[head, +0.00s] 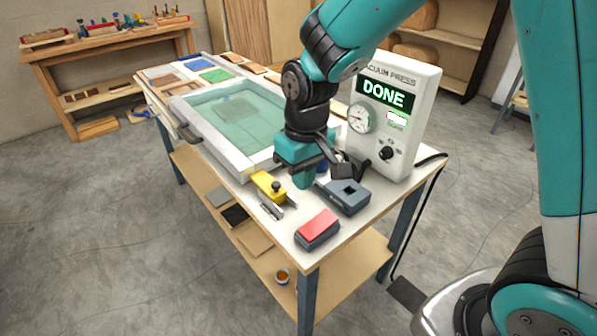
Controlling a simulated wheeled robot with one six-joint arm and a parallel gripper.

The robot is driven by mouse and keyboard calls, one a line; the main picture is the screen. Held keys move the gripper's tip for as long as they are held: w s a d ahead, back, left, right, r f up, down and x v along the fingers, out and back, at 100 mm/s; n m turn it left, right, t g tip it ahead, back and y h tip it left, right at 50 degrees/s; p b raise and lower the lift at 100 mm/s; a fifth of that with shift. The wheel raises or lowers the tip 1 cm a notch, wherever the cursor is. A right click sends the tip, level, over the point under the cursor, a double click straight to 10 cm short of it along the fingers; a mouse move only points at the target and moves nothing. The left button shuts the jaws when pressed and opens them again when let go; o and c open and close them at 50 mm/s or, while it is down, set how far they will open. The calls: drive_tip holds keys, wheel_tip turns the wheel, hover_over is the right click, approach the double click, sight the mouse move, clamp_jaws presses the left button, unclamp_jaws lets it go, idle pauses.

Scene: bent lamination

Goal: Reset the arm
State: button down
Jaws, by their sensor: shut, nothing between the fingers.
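My gripper (308,184) hangs from my teal and black arm over the right part of the workbench (348,222). It is shut with nothing held. It points down close above the bench, in front of the vacuum press control box. It partly hides what lies behind it, including a small blue thing. The white control box (420,75) shows "DONE" in green on its display (386,95), with a round gauge and a black knob below. The press frame (236,163) with its greenish clear lid (225,112) lies flat left of the gripper and looks closed.
A yellow tool (269,186), a grey block with a square hole (345,196) and a red-topped block (317,228) lie near the gripper. Colored sheets (215,75) lie at the bench's far end. A lower shelf (338,277) runs underneath. Open floor (100,240) lies left.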

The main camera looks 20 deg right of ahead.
drive_tip(key=s+a+r+n+y, duration=0.1)
drive_tip(key=s+r, duration=0.4)
drive_tip(key=s, duration=0.4)
drive_tip(key=s+a+r+n+y, duration=0.1)
drive_tip(key=s+r+n+y, duration=0.1)
drive_tip(key=s+r, duration=0.4)
drive_tip(key=s, duration=0.2)
drive_tip(key=shift+s+a+r, duration=0.2)
drive_tip(key=shift+s+a, duration=0.1)
drive_tip(key=shift+s, duration=0.1)
idle(1.6)
